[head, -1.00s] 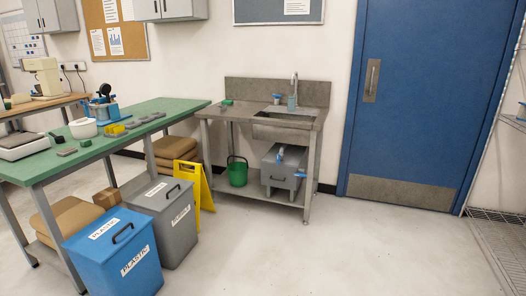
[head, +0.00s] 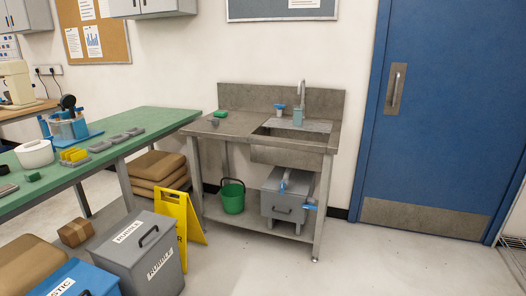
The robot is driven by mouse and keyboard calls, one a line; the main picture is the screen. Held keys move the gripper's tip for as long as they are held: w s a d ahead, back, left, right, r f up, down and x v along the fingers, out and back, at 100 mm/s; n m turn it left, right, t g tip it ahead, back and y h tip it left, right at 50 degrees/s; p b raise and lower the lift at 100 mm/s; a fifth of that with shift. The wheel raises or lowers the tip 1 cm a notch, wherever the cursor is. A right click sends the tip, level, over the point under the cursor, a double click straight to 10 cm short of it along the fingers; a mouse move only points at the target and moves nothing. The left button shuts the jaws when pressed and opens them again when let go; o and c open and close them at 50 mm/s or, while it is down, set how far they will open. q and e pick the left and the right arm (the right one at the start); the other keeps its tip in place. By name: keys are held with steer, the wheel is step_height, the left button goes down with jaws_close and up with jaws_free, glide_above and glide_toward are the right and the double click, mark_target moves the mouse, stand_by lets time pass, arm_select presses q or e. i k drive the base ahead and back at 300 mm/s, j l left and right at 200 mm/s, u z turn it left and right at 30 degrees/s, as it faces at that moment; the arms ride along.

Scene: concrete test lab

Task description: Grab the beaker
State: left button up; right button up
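No clear beaker can be made out. A small teal container (head: 297,118) stands by the tap (head: 301,95) at the back of the metal sink bench (head: 230,128); it is too small to tell what it is. A small blue-topped item (head: 279,110) stands left of it. On the green table (head: 150,118), a white round pot (head: 34,154) sits near the left edge, beside a blue holder with upright items (head: 67,126). Neither of my grippers is in view.
A yellow floor sign (head: 181,222) and a grey lidded bin (head: 146,257) stand before the green table. A green bucket (head: 232,198) and grey box (head: 280,202) sit on the bench's lower shelf. The floor (head: 370,265) at right is clear.

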mark_target(298, 110)
steer(key=i, duration=1.3)
steer(key=i+l+u, duration=0.1)
steer(key=i, duration=1.25)
